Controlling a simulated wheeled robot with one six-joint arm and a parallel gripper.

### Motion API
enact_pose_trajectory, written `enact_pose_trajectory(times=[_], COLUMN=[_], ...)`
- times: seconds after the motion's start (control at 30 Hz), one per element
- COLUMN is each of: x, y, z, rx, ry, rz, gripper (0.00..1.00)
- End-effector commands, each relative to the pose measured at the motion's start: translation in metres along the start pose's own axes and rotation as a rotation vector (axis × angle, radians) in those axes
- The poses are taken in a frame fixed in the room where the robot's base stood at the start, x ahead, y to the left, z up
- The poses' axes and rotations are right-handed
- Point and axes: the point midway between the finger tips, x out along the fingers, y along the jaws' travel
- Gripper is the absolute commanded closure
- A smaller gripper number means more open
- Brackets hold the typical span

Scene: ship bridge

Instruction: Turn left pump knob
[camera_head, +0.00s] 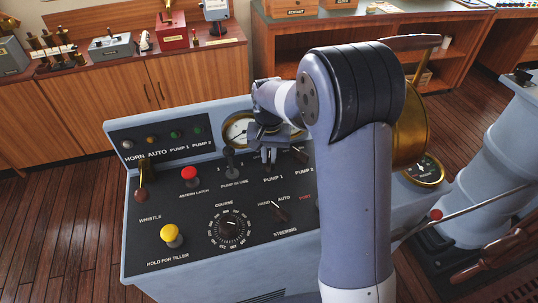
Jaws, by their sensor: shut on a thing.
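My gripper (268,157) points down at the upper part of the blue-grey console's black panel, just above the "PUMP 1" label. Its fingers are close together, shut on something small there. The left pump knob sits at that spot and is hidden by the fingers, so its angle cannot be seen. The right pump knob (302,156), above the "PUMP 2" label, is partly covered by my arm.
Left of the gripper stand the pump-in-use lever (231,165), a red astern latch button (189,176) and a whistle lever (143,181). Below are a yellow button (171,234), the course dial (230,228) and the steering knob (279,211). Gauges (238,131) stand behind.

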Motion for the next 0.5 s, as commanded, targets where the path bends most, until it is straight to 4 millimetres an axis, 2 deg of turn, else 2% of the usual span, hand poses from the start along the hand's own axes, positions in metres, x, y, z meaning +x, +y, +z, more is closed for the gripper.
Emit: enact_pose_trajectory(times=[0.2,0.5], x=[-0.0007,-0.0009], y=[-0.0003,-0.0003], z=[-0.0005,-0.0006], rx=[0.109,0.172], ry=[0.002,0.002], rz=[-0.001,-0.001], gripper=[1.0,1.0])
